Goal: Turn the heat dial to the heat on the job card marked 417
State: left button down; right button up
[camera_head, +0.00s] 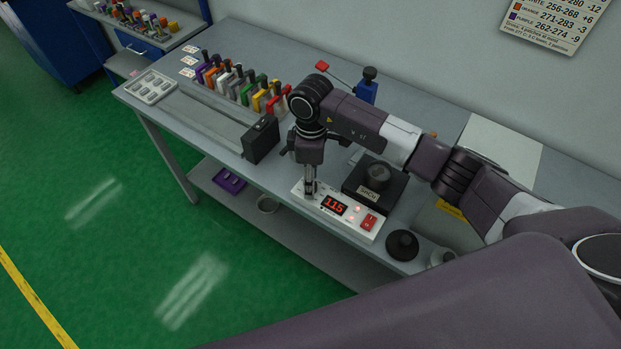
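The white heat control box (354,223) lies near the front edge of the bench. Its red display (334,204) appears to read 115, and a red switch (369,222) is at its right end. My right gripper (310,189) points down over the left end of this box. The heat dial is hidden by the gripper, and I cannot tell whether the fingers grip it. Several small white cards (187,61) lie at the left of the bench, too small to read, so I cannot pick out 417. My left gripper is not in view.
A black heater block (395,193) stands just behind the box. A black round knob-like piece (402,245) is to its right. Coloured tape holders (226,80) and a black block (261,139) are left. A wall chart (555,22) lists heat ranges.

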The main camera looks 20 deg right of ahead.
notch_tip(320, 180, up, 12)
jog(key=shift+w+d, duration=0.15)
jog(key=shift+w, duration=0.2)
jog(key=shift+f, duration=0.1)
dwell(0.4)
